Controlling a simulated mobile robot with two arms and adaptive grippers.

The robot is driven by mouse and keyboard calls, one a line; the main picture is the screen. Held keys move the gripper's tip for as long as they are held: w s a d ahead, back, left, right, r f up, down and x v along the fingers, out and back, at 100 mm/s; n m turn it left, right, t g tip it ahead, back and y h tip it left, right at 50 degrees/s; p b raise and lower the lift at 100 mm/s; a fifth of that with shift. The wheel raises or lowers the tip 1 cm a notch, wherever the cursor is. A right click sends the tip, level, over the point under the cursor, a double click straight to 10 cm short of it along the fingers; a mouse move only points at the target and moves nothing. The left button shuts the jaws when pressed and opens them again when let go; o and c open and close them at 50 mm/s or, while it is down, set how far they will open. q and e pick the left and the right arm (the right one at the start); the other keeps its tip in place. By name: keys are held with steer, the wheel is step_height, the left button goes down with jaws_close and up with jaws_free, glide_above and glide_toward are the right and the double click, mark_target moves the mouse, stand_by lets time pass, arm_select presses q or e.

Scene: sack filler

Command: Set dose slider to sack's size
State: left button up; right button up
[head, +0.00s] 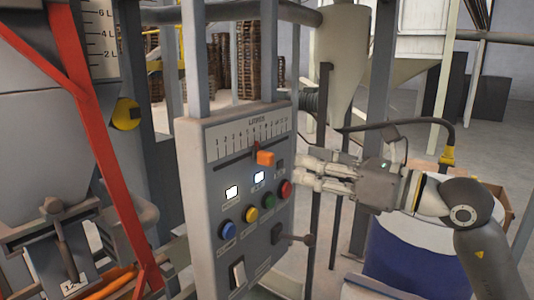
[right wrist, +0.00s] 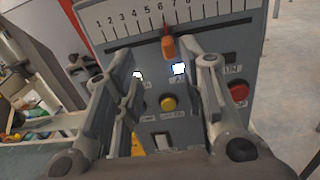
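The dose slider's orange knob (head: 265,157) sits below a numbered litre scale (head: 250,135) on the grey control panel (head: 205,190). In the right wrist view the knob (right wrist: 169,47) stands near the 6 and 7 marks; the exact reading is hard to tell. My right gripper (head: 304,172) is open and empty at the panel's right side, with its fingers toward the panel. In the right wrist view its fingers (right wrist: 170,62) are spread, with the knob showing between the tips. I cannot make out a sack for certain. My left gripper is out of view.
Below the slider are lit displays (head: 232,192), coloured buttons (head: 252,215) and a lever (head: 300,239). A red frame bar (head: 95,150) and hopper stand left. A small plate reading about 12 (head: 69,287) is at lower left. A blue-and-white drum (head: 415,250) stands right.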

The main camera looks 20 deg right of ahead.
mark_target(273, 155)
steer(key=shift+h, duration=0.4)
steer(key=p+x, duration=0.2)
steer(key=x, duration=0.2)
steer(key=p+x, duration=0.3)
steer(key=x, duration=0.2)
steer(key=shift+w+r, duration=0.25)
steer(key=shift+w, duration=0.2)
steer(key=shift+w+a+f, duration=0.15)
steer(key=shift+w+a, duration=0.15)
steer(key=shift+w, duration=0.1)
jaws_close()
steer(key=shift+d, duration=0.1)
